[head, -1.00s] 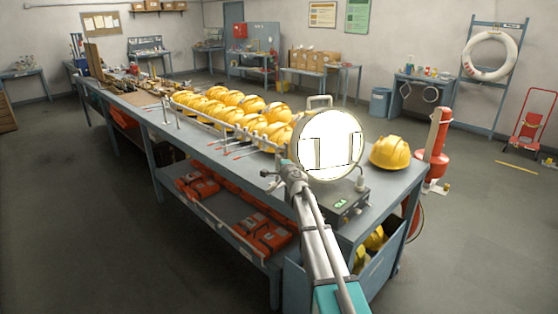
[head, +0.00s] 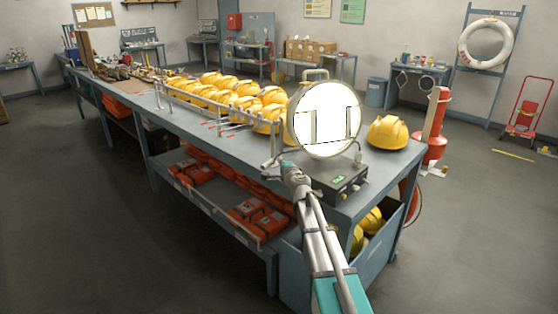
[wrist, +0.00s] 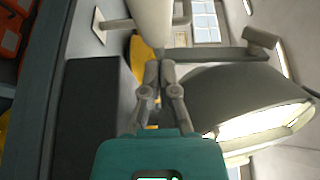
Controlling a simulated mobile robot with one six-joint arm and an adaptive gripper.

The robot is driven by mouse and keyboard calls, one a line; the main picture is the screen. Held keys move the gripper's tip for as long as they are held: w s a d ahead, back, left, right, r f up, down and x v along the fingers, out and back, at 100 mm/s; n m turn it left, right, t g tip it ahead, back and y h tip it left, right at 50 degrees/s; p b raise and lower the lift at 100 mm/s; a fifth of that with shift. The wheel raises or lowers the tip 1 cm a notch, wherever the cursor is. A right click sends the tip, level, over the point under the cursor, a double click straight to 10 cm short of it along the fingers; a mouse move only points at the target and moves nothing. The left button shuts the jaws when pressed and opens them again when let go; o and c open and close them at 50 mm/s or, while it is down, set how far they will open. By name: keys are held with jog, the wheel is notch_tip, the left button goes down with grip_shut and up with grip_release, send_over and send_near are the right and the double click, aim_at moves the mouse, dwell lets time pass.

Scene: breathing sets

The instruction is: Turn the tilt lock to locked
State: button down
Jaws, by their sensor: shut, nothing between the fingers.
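A round lamp (head: 325,118) with a bright white face and a top handle stands at the near end of the bench. Its grey housing (wrist: 232,100) fills the right of the wrist view. A grey bracket arm (wrist: 215,54) with a blocky end (wrist: 262,39) runs beside the housing; I cannot tell whether this is the tilt lock, and no lock marking is readable. My gripper (wrist: 160,70) is shut and empty, its fingertips near the bracket and a pale post (wrist: 150,22). Contact cannot be told. In the head view my arm ends just left of and below the lamp.
A control box (head: 338,182) with a green display sits below the lamp. A yellow helmet (head: 388,133) stands to its right, and rows of yellow helmets (head: 225,90) behind a rail to its left. The bench (head: 178,124) has orange packs on its lower shelf.

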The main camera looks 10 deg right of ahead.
jog(key=shift+s+d+f+b, duration=0.1)
jog(key=shift+s+f+b, duration=0.35)
jog(key=shift+s+f, duration=0.2)
jog(key=c, duration=1.3)
grip_release()
jog(key=shift+c, duration=0.2)
